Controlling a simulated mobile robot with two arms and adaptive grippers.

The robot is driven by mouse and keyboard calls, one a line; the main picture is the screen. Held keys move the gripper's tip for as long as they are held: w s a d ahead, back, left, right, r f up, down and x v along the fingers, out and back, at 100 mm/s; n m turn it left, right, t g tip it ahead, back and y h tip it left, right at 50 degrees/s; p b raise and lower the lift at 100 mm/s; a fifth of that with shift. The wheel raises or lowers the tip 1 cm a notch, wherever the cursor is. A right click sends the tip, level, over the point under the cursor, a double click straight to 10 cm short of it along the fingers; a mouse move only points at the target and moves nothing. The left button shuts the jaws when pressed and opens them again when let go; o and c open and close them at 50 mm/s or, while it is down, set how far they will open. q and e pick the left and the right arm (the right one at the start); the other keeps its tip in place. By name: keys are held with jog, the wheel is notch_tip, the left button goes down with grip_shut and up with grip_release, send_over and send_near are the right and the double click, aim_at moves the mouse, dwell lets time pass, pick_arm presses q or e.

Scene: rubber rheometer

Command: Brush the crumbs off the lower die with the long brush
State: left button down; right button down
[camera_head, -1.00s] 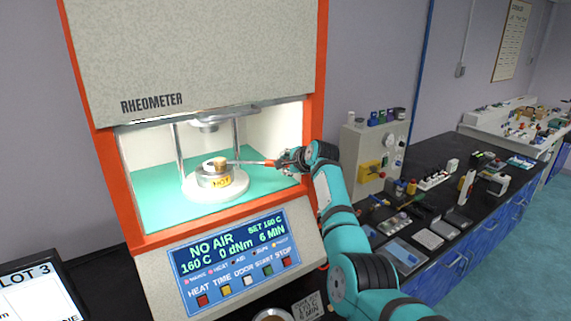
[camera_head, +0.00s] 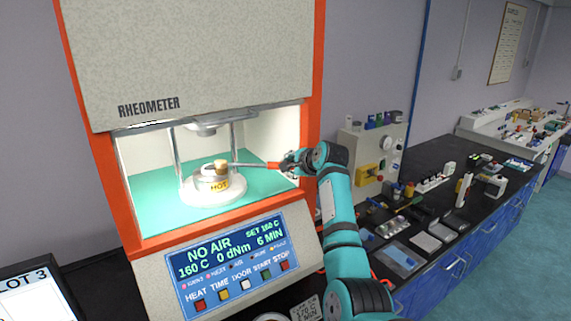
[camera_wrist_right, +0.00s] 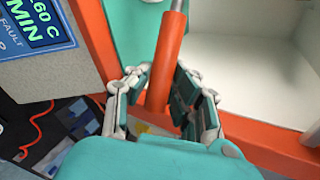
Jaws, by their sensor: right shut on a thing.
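The rheometer's chamber is open. Its lower die (camera_head: 207,187) sits on a round pale base, with a yellow HOT label on its front. The long brush has an orange handle, a thin metal rod (camera_head: 247,165) and a tan head (camera_head: 220,163) that is over the die's top. I cannot tell whether the bristles touch it, and crumbs are too small to make out. My right gripper (camera_head: 288,163) is at the chamber's right opening, shut on the orange handle (camera_wrist_right: 168,60). In the right wrist view my right gripper (camera_wrist_right: 162,95) has a finger on each side of the handle. My left gripper is not in view.
The upper die (camera_head: 205,128) hangs above, between metal posts (camera_head: 178,150). The orange frame (camera_head: 312,90) edges the opening close to my right arm. The control panel (camera_head: 235,262) is below and reads NO AIR, 160 C. A black bench (camera_head: 430,185) with tools stands right.

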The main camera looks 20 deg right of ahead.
jog(key=s+d, duration=0.2)
jog(key=s, duration=1.4)
jog(key=shift+d, duration=0.35)
jog(key=s+a+f+n+g+y+b, duration=0.1)
jog(key=s+a+f+n+y+b, duration=0.1)
jog(key=s+f+b, duration=0.45)
jog(key=s+a+f+n+g+y+b, duration=0.1)
jog(key=s+a+f+n+y+b, duration=0.15)
jog(key=f, duration=0.65)
jog(key=s+a+f+n+g+y+b, duration=0.1)
jog(key=s+a+f+n+y+b, duration=0.1)
jog(key=s+a+f, duration=0.2)
jog(key=s+a+f+n+g+y+b, duration=0.2)
jog(key=s+a+f+n+b, duration=0.1)
jog(key=s, duration=0.7)
jog(key=shift+s+a+f, duration=0.3)
jog(key=shift+a+f, duration=0.55)
jog(key=shift+a, duration=0.1)
jog(key=shift+w, duration=0.1)
